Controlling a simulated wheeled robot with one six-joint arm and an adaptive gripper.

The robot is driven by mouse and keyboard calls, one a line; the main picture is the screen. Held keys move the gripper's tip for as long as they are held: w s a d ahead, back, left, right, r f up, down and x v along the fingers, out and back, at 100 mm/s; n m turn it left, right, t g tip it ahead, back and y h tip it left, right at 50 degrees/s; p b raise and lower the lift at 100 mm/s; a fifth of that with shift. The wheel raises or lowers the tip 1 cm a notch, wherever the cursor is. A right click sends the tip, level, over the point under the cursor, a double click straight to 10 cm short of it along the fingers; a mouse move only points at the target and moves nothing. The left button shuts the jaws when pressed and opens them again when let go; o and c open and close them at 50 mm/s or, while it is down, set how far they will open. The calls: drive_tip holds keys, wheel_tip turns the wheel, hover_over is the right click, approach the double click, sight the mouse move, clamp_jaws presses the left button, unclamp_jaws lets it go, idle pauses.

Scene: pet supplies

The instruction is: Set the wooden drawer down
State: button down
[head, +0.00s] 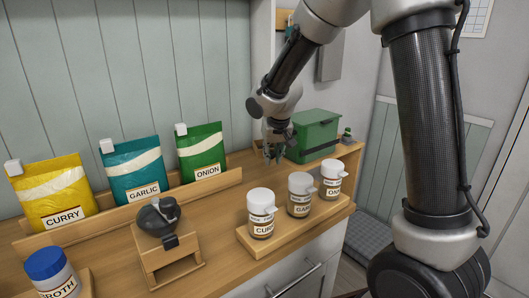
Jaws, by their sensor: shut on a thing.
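My gripper (275,154) hangs fingers-down over the back of the wooden counter, left of the green box. It is shut on the wooden drawer (259,146), of which only a little light wood shows beside the fingers. The rest of it is hidden, and I cannot tell whether it touches the counter. The grinder (160,222), a dark bowl on a wooden base, stands front left with an empty dark opening in its front.
Curry (52,190), garlic (133,171) and onion (201,153) bags stand in a rack along the wall. Three white-lidded jars (299,195) stand on a wooden riser at the front right. The green box (313,136) is close right of my gripper. Bare counter (222,208) lies between.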

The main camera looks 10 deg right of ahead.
sight(272, 180)
drive_tip(key=shift+f, duration=3)
drive_tip(key=shift+d+f, duration=0.1)
drive_tip(key=shift+f, duration=0.35)
drive_tip(key=shift+s+f, duration=0.2)
drive_tip(key=shift+f, duration=0.15)
drive_tip(key=shift+s+f, duration=0.2)
drive_tip(key=shift+f, duration=0.1)
drive_tip(key=c, duration=1.2)
unclamp_jaws()
drive_tip(key=shift+c, duration=0.2)
drive_tip(key=shift+o, duration=0.2)
drive_tip(key=shift+w+f, duration=0.15)
drive_tip(key=shift+w, duration=0.05)
